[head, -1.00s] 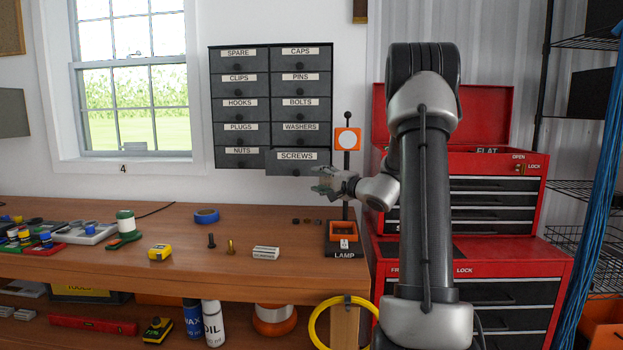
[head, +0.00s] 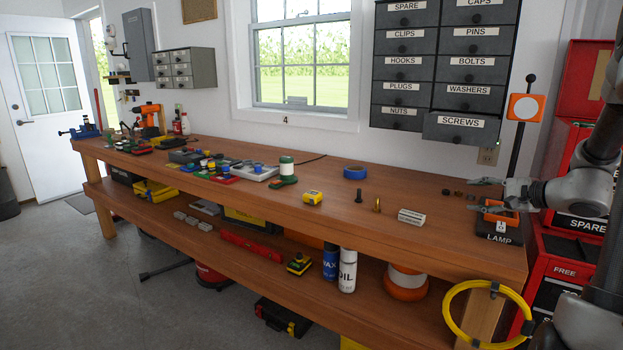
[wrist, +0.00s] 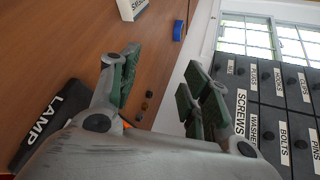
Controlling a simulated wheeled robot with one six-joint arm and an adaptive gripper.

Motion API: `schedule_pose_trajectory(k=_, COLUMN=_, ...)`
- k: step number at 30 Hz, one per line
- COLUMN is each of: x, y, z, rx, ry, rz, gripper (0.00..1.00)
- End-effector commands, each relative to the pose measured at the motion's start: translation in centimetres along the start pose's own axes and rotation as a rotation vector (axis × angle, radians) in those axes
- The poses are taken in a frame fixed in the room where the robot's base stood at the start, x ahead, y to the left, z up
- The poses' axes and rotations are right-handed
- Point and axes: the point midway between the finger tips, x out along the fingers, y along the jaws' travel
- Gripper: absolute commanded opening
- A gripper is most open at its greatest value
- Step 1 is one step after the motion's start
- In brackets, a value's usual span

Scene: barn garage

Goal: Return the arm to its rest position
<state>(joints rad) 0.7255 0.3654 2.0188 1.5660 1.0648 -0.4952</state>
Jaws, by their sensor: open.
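In the wrist view my gripper (wrist: 160,88) also shows open, with green pads on grey fingers. The lamp base (wrist: 45,130) lies to its left there, and the drawer cabinet (wrist: 275,110) to its right. My arm reaches in from the right edge of the head view, partly cut off.
The workbench (head: 345,215) carries a white labelled block (head: 411,217), blue tape (head: 355,172) and a yellow tape measure (head: 312,197). The SCREWS drawer (head: 461,129) juts out slightly. A red tool chest (head: 560,235) stands close at right. Open floor (head: 130,290) lies at left.

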Motion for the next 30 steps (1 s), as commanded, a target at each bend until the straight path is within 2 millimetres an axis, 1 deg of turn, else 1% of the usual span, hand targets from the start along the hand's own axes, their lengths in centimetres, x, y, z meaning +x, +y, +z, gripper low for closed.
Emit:
schedule_pose_trajectory(k=1, x=-1.4, y=2.0, z=3.1, rx=-0.025, ry=-0.058, rz=0.109, gripper=0.47)
schedule_pose_trajectory(k=2, x=-2.4, y=3.4, z=5.0, rx=-0.043, ry=-0.095, rz=0.185, gripper=0.47)
schedule_pose_trajectory(k=3, x=-3.9, y=5.1, z=7.4, rx=-0.078, ry=-0.139, rz=0.285, gripper=0.47)
schedule_pose_trajectory(k=5, x=-6.5, y=7.3, z=10.6, rx=-0.148, ry=-0.193, rz=0.437, gripper=0.47)
schedule_pose_trajectory(k=6, x=-8.5, y=8.6, z=12.4, rx=-0.209, ry=-0.224, rz=0.536, gripper=0.47)
schedule_pose_trajectory(k=7, x=-10.1, y=9.5, z=13.6, rx=-0.262, ry=-0.242, rz=0.608, gripper=0.47)
schedule_pose_trajectory(k=8, x=-11.6, y=10.2, z=14.6, rx=-0.317, ry=-0.256, rz=0.676, gripper=0.47)
schedule_pose_trajectory(k=9, x=-13.5, y=10.9, z=15.6, rx=-0.393, ry=-0.267, rz=0.756, gripper=0.47)
schedule_pose_trajectory(k=11, x=-16.2, y=11.5, z=16.7, rx=-0.517, ry=-0.275, rz=0.862, gripper=0.47)
schedule_pose_trajectory(k=12, x=-17.8, y=11.6, z=17.3, rx=-0.604, ry=-0.275, rz=0.921, gripper=0.47)
schedule_pose_trajectory(k=15, x=-21.2, y=11.4, z=18.2, rx=-0.833, ry=-0.263, rz=1.027, gripper=0.47)
schedule_pose_trajectory(k=18, x=-23.3, y=10.5, z=19.1, rx=-1.050, ry=-0.248, rz=1.067, gripper=0.47)
schedule_pose_trajectory(k=21, x=-24.1, y=9.6, z=20.6, rx=-1.198, ry=-0.235, rz=1.039, gripper=0.47)
schedule_pose_trajectory(k=24, x=-24.0, y=8.6, z=22.1, rx=-1.281, ry=-0.224, rz=0.974, gripper=0.47)
schedule_pose_trajectory(k=27, x=-23.8, y=7.9, z=23.1, rx=-1.333, ry=-0.227, rz=0.935, gripper=0.47)
schedule_pose_trajectory(k=30, x=-23.5, y=7.8, z=23.3, rx=-1.343, ry=-0.237, rz=0.930, gripper=0.47)
